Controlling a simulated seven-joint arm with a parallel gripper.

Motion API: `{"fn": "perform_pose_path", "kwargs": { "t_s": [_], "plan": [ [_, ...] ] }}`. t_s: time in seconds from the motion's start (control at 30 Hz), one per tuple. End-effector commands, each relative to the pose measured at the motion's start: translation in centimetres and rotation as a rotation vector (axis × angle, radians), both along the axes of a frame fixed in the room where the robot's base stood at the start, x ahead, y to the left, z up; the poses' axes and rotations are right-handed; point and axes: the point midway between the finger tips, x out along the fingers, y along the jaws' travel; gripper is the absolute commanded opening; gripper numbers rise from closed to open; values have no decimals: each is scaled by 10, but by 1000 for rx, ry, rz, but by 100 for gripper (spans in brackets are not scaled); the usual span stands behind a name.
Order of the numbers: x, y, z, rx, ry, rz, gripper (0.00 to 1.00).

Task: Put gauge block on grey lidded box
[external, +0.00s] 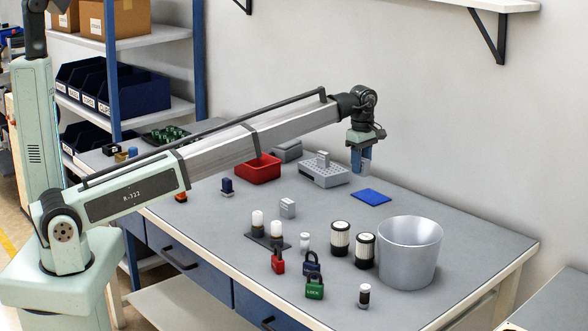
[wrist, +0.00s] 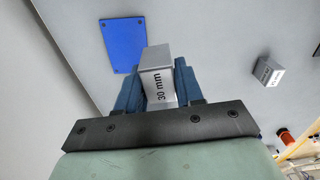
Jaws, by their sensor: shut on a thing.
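My gripper (external: 361,168) is shut on a grey gauge block (wrist: 160,80) marked "30 mm", held between its blue fingers in the wrist view. In the external view it hangs above the back of the table, near the blue mat. The grey lidded box (external: 288,151) appears to be the low grey box at the back, left of my gripper and partly hidden by my arm. A second, smaller grey block (external: 288,207) stands on the table; a marked grey block also shows in the wrist view (wrist: 267,71).
A grey perforated tray (external: 336,177) holding an upright block and a red bin (external: 258,171) stand near the box. A blue mat (external: 371,196) lies below my gripper. A metal bucket (external: 409,252), striped cylinders and padlocks stand toward the front.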

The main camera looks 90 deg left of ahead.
Motion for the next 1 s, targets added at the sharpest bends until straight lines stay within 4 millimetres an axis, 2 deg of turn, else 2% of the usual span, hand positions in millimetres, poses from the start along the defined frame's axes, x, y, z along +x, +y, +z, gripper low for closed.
{"fn": "perform_pose_path", "kwargs": {
  "t_s": [0.03, 0.1, 0.37, 0.6, 0.8, 1.0],
  "plan": [
    [-12, 22, 2, 1, -1, 27, 0],
    [-28, 47, 3, 1, -3, 61, 0],
    [-91, 143, 12, 6, -9, 185, 0],
    [-154, 227, 23, 12, -15, 298, 0],
    [-210, 293, 33, 16, -18, 386, 0],
    [-253, 342, 42, 18, -18, 431, 0]
  ]
}}
